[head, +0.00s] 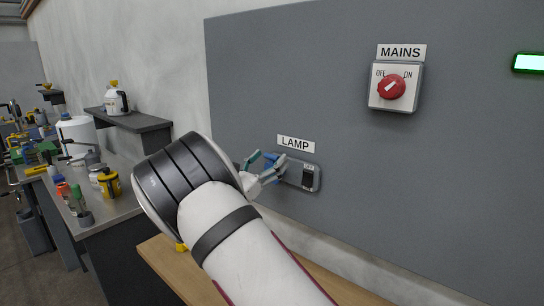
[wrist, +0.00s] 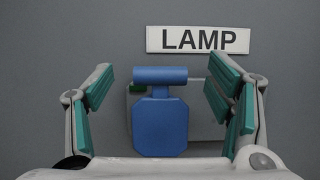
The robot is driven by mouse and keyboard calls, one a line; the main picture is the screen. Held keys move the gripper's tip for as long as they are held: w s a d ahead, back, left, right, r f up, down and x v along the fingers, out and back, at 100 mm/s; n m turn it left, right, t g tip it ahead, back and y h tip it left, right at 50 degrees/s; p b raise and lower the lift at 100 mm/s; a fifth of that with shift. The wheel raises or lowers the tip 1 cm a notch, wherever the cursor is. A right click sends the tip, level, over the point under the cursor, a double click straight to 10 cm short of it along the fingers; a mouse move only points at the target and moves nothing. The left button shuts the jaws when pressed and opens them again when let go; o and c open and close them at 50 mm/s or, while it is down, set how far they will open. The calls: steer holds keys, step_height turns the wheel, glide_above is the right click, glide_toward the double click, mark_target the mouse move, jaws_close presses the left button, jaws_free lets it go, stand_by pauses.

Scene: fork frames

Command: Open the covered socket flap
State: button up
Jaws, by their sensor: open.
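The covered socket is a grey box (head: 316,178) on the wall panel, under a white LAMP label (head: 296,144). Its blue flap (wrist: 160,127) is in the middle of the wrist view, with a wide blue bar along its top. The flap hides most of the box there, and I cannot tell how far it is tilted from the box. In the head view only a bit of blue (head: 271,160) shows beside my fingers. My gripper (wrist: 161,80) is open, one finger on each side of the flap, with visible gaps to it. Nothing is held.
A MAINS switch (head: 391,87) with a red knob is higher on the panel (head: 270,80), to the right. A green-framed display (head: 529,63) is at the far right. A wooden ledge (head: 158,253) runs below. A cluttered workbench (head: 118,205) stands left.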

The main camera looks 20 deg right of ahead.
steer(key=shift+x, duration=0.8)
steer(key=shift+c, duration=0.3)
steer(key=c, duration=1.7)
